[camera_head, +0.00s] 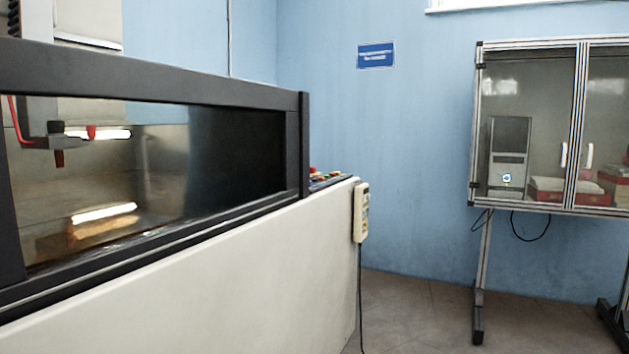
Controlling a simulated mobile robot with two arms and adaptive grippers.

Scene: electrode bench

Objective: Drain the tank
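A large tank-like machine (210,285) fills the left side, with a pale body and a dark frame. A long window (235,150) in the frame shows its inside. Inside, a dark holder with a red-tipped tool (59,157) hangs at the left. I cannot tell whether there is liquid below it. A control panel (325,179) with a red button and several coloured buttons sits at the machine's right end. A pale handheld pendant (361,212) hangs at that corner on a dark cable. No drain or valve can be made out. Neither of my grippers is in view.
A glass-doored cabinet (477,125) on metal legs stands at the right, holding a computer tower (508,153) and red boxes (560,191). A blue sign (376,55) is on the blue wall. Grey floor (415,305) between machine and cabinet is clear.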

